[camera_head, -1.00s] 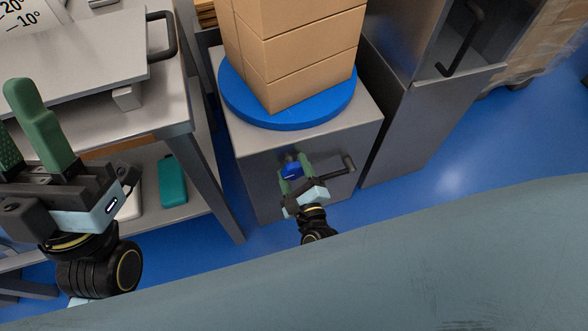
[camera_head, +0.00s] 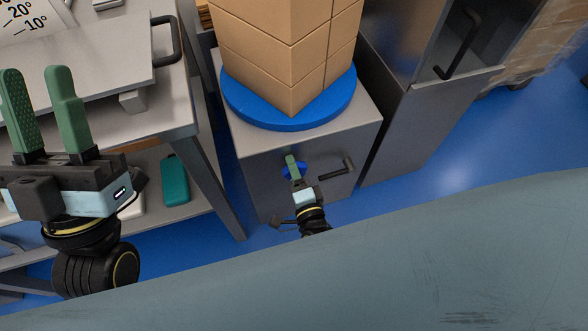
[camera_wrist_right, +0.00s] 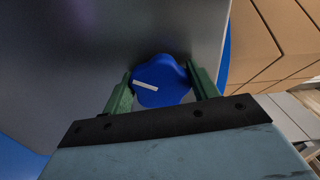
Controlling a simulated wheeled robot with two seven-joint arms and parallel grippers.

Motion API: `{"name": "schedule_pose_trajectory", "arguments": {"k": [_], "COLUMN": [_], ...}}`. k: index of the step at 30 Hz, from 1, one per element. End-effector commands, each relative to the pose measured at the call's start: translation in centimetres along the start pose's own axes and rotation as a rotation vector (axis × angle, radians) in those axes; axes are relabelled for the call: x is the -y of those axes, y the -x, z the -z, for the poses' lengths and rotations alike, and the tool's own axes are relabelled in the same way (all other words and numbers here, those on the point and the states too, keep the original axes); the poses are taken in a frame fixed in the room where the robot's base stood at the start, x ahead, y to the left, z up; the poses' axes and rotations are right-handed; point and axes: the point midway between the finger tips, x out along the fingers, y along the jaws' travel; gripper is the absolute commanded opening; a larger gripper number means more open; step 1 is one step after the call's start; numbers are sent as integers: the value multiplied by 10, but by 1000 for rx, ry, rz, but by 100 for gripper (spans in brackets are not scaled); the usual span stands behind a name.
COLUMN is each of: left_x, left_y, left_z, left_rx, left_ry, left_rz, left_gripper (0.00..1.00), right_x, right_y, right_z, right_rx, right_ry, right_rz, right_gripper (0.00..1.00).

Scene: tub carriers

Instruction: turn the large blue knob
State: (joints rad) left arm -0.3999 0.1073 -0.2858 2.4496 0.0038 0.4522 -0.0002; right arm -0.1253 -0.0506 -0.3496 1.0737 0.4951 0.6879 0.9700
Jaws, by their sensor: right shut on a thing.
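The large blue knob (camera_wrist_right: 160,92) is lobed, with a white pointer line on its face. It sits on the front of a grey metal cabinet (camera_head: 260,185), and in the head view the knob (camera_head: 302,170) is mostly hidden. My right gripper (camera_head: 291,160) is shut on it; in the right wrist view its green fingers (camera_wrist_right: 160,90) lie on opposite sides of the knob. In the head view this gripper is seen edge-on, one finger covering the other. My left gripper (camera_head: 40,82) is open and empty, fingers up, at the far left.
A crank handle (camera_head: 337,168) sticks out just right of the knob. A blue turntable (camera_head: 243,108) on the cabinet carries stacked cardboard boxes (camera_head: 290,55). A workbench (camera_head: 160,128) with a teal case (camera_head: 175,180) below stands left, a tall steel cabinet (camera_head: 420,120) right.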

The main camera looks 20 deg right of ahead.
Motion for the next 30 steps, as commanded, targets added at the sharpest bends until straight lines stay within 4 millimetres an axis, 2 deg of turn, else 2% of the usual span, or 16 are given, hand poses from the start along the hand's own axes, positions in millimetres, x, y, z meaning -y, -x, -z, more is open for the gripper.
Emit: {"name": "schedule_pose_trajectory", "arguments": {"k": [6,15,30], "left_x": [0,0,0], "left_y": [-1,-1,-3], "left_z": [-7,-13,-15], "left_rx": [60,116,141], "left_ry": [1,1,0], "left_rz": [2,3,3], "left_gripper": [36,36,36], "right_x": [0,-1,-2], "right_y": [-1,-1,-1], "right_z": [0,0,0], "right_rx": [0,0,0], "right_ry": [196,401,519], "right_rz": [1,0,1], "right_gripper": [36,36,36]}}
